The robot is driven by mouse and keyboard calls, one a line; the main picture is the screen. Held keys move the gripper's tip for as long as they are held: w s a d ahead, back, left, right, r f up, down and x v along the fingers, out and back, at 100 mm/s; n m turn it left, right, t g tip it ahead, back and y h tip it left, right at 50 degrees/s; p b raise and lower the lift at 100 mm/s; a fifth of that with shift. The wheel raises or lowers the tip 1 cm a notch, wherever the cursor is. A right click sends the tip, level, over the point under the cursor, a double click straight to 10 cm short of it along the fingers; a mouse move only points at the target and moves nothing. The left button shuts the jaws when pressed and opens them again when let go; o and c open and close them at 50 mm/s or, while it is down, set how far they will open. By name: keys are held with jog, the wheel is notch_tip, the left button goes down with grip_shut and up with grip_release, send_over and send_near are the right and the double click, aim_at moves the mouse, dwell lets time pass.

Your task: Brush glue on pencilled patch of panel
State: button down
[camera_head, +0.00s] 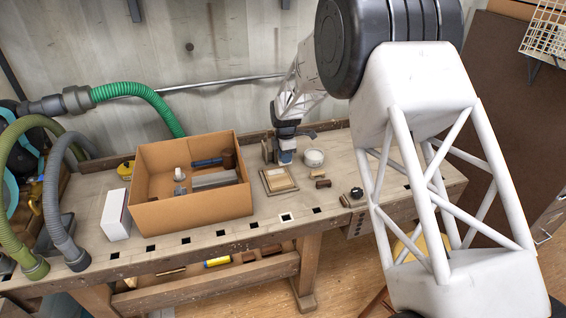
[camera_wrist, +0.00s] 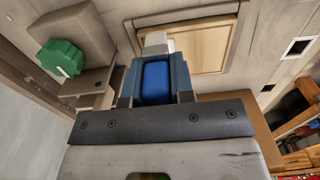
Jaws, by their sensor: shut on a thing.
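My gripper (camera_head: 285,158) is low over the bench. In the wrist view its fingers (camera_wrist: 156,84) are shut on a blue-handled thing (camera_wrist: 156,76), apparently the brush; a pale end (camera_wrist: 157,42) shows beyond the fingers. The panel (camera_head: 278,180), a pale rectangle in a darker frame, lies flat just in front of the gripper; it also shows in the wrist view (camera_wrist: 202,45). The pale end appears near the panel's left edge there; I cannot tell whether it touches. No pencil marks or glue can be made out. A round white tub (camera_head: 314,158) stands right of the gripper.
An open cardboard box (camera_head: 190,212) with tools stands left of the panel, and a white carton (camera_head: 116,215) beyond it. A small brown block (camera_head: 323,183) and a black knob (camera_head: 357,192) are to the right. A green knob (camera_wrist: 58,58) is beside the gripper.

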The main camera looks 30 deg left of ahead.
jog(key=shift+r, duration=2.5)
